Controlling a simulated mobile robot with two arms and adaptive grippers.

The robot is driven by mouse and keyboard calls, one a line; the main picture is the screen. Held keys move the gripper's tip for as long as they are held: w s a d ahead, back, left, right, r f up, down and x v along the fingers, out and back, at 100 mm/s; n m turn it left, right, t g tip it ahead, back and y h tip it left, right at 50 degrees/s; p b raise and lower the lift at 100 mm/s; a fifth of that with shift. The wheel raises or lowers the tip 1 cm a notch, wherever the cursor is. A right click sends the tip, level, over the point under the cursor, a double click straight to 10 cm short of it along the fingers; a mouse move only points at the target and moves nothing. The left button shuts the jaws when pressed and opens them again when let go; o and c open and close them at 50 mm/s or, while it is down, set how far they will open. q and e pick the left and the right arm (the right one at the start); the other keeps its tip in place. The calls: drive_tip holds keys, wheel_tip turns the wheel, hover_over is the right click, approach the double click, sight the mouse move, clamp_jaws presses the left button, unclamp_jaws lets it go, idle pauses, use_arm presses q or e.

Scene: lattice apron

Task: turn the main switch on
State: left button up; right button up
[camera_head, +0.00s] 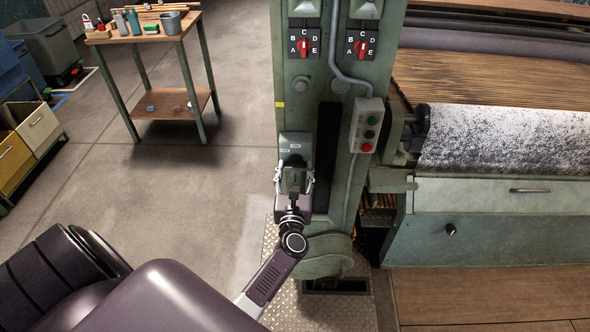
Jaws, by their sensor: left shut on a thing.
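The main switch (296,140) is a small grey-green box with pale label plates on the front of the green machine column. A dark part shows just below its labels. My left gripper (294,176) is at the lower part of this box, its pale fingers on either side of the dark handle, shut on it. The gripper hides most of the handle, and I cannot read its position. My right gripper is not in view.
Two red rotary knobs (304,47) (362,47) sit higher on the column (293,95). A push-button box (367,125) is to the right. The loom's roll (500,140) is further right. A wooden table (150,37) stands at the back left, with open floor between.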

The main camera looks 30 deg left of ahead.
use_arm(q)
drive_tip(key=shift+m, duration=0.4)
drive_tip(key=shift+c, duration=0.5)
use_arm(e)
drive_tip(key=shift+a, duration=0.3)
use_arm(q)
drive_tip(key=shift+m, duration=0.3)
drive_tip(key=m, duration=0.6)
drive_tip(key=shift+w+d+p, duration=0.1)
drive_tip(key=shift+d+p, duration=0.05)
drive_tip(key=shift+p, duration=0.15)
drive_tip(key=m, duration=0.4)
drive_tip(key=shift+f+m+p, duration=0.1)
drive_tip(key=shift+m+p, duration=0.2)
drive_tip(key=shift+p, duration=0.1)
drive_tip(key=m+p, duration=0.1)
drive_tip(key=m, duration=0.4)
drive_tip(key=shift+d+f+m, duration=0.1)
drive_tip(key=shift+f+m, duration=0.05)
drive_tip(key=shift+m, duration=0.25)
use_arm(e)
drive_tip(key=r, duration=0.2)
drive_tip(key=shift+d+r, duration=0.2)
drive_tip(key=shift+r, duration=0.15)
use_arm(q)
drive_tip(key=shift+m, duration=0.3)
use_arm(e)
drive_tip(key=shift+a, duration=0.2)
